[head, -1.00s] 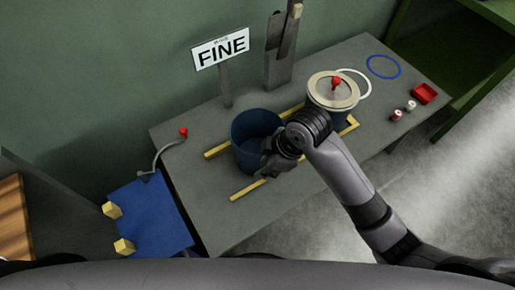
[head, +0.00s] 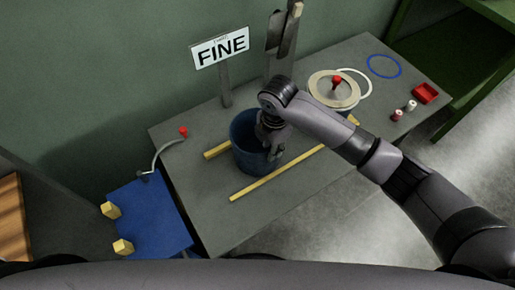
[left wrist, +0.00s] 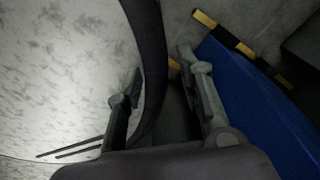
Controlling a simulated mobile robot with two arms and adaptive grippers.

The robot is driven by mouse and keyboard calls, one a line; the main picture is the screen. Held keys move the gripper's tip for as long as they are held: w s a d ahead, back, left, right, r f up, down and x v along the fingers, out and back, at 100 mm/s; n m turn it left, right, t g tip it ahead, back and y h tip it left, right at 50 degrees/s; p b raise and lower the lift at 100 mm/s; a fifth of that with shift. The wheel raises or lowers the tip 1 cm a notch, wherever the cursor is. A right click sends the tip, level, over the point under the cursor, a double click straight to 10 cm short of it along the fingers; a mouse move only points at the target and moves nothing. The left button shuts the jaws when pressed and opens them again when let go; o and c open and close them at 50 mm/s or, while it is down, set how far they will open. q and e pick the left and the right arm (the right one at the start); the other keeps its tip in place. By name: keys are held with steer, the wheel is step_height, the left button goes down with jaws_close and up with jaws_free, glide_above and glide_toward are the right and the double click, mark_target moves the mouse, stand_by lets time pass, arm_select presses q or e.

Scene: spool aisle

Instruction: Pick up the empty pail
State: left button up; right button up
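The blue pail (head: 246,158) stands upright on the grey table between two yellow strips in the head view. Its open top faces me, and my gripper hides part of its right side. My right gripper (head: 273,148) points down at the pail's right rim. Its fingers are small and dark, so I cannot tell their gap or whether they touch the rim. My left gripper (left wrist: 163,98) shows only in the left wrist view, with its fingers apart and nothing held between them.
A pale lid (head: 331,88) with a red knob is to the right, partly behind my right arm. A FINE sign (head: 221,48) and a post (head: 283,62) stand behind the pail. A red tray (head: 425,93), a blue ring (head: 383,66) and a blue panel (head: 150,216) are around.

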step_height(320, 180, down, 9)
steer(key=shift+w+d+r, duration=0.1)
stand_by(0.4)
steer(key=shift+c, duration=0.2)
jaws_close()
steer(key=shift+r, duration=0.1)
stand_by(0.5)
